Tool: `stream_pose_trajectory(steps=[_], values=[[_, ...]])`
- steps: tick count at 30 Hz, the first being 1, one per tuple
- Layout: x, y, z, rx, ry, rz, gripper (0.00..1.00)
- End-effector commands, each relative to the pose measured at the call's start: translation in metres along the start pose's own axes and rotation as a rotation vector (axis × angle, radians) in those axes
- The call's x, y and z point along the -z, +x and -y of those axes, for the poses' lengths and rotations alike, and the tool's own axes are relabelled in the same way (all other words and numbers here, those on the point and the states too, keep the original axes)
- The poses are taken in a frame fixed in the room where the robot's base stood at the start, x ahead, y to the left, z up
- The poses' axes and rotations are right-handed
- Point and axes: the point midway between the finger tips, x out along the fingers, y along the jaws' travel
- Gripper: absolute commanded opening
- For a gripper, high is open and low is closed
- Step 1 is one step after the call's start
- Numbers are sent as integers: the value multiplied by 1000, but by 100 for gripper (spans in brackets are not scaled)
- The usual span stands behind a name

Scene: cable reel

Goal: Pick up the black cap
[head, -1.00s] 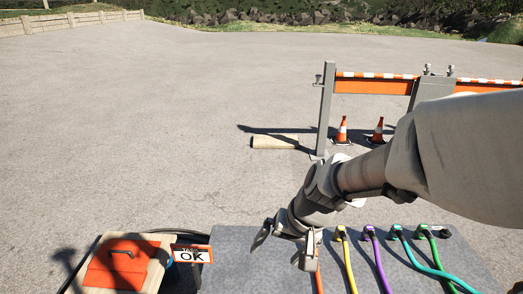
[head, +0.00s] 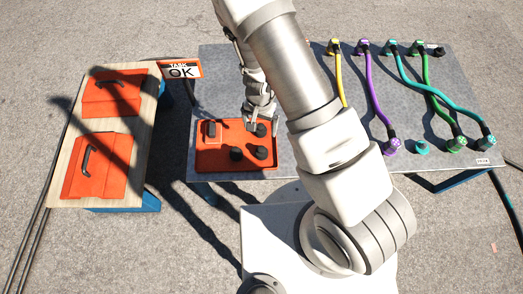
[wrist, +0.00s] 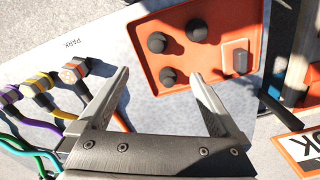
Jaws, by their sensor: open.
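Three round black caps sit in an orange tray (head: 198,160) at the table's front left: a rear one (head: 261,130), a front-left one (head: 236,154) and a front-right one (head: 261,152). Which one the task means does not show. My gripper (head: 261,121) is open and empty, above the tray's rear right. In the wrist view the gripper (wrist: 160,74) has its fingers spread, with one cap (wrist: 168,76) between the tips, nearer the right finger. The other two caps (wrist: 157,42) (wrist: 196,30) lie beyond the tips.
Yellow, purple, teal and green cables cross the grey table (head: 310,85) at right. A wooden bench (head: 142,100) with two orange lidded boxes (head: 112,92) (head: 98,167) stands at left, beside an OK sign (head: 180,69).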

Motion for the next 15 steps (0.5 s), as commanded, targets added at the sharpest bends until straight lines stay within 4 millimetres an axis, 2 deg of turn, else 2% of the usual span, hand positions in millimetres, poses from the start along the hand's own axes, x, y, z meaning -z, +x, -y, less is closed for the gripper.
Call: stream_pose_trajectory(steps=[15], values=[[-1,107,-2,-4,4,3,99]])
